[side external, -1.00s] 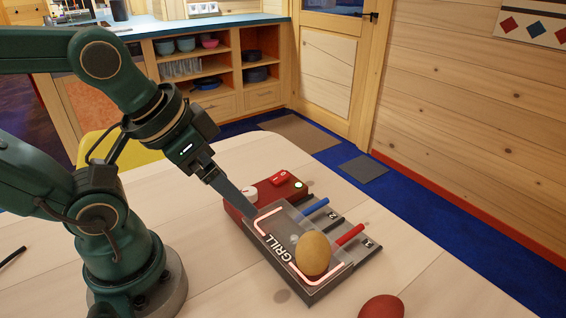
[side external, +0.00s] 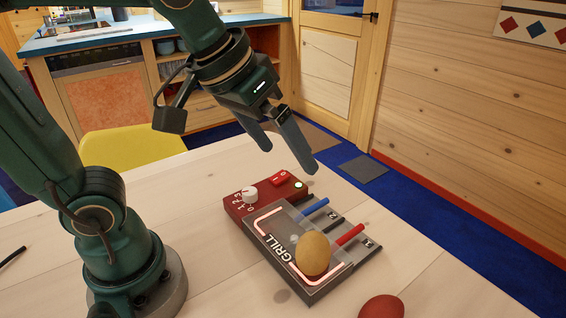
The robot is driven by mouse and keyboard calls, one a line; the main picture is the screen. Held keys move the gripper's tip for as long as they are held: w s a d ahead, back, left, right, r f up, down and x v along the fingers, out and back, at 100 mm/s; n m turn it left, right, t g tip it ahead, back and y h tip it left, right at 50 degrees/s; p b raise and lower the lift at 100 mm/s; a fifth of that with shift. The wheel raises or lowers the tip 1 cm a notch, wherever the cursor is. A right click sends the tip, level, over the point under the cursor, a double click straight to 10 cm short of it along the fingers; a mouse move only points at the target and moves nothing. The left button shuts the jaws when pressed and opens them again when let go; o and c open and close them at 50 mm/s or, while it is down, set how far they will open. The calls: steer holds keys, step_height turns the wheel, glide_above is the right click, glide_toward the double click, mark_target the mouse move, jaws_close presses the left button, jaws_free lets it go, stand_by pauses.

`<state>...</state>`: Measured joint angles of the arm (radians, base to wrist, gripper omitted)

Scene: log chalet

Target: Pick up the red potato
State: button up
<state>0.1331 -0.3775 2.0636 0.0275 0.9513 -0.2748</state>
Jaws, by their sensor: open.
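The red potato (side external: 381,307) lies on the table at the bottom edge of the side external view, partly cut off by the frame. A yellow-brown potato (side external: 312,254) sits on the grill (side external: 273,258), which has lit red-white heating lines and the word GRILL on it. My gripper (side external: 290,161) is open and empty, in the air above and behind the grill, its two fingers apart and pointing down to the right. It is well away from the red potato.
The grill has a red control panel (side external: 240,207) with a white knob, a red switch and a lit button. A blue handle (side external: 315,209) and a red handle (side external: 349,235) stick out on its right. The pale wooden table (side external: 430,255) is clear to the right.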

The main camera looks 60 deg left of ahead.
steer(key=w+d+f+g, duration=0.1)
steer(key=w+d+f, duration=0.1)
steer(key=w+d, duration=0.35)
steer(key=m+g, duration=0.2)
glide_above(382, 310)
steer(key=w+a, duration=0.2)
steer(key=a, duration=0.1)
step_height(382, 310, down, 8)
steer(key=r, duration=0.1)
steer(key=shift+m+g, duration=0.7)
steer(key=shift+m, duration=0.2)
steer(key=d+f, duration=0.1)
steer(key=f, duration=0.1)
steer(key=s+d+f, duration=0.1)
steer(key=f, duration=0.1)
steer(key=s+d+f, duration=0.1)
steer(key=f, duration=0.1)
steer(key=shift+s+f, duration=0.25)
steer(key=shift+f, duration=0.4)
steer(key=shift+w+f, duration=0.15)
steer(key=shift+f, duration=0.9)
steer(key=shift+w+f, duration=0.1)
steer(key=shift+f, duration=0.9)
steer(key=c, duration=1.4)
steer(key=shift+r, duration=0.1)
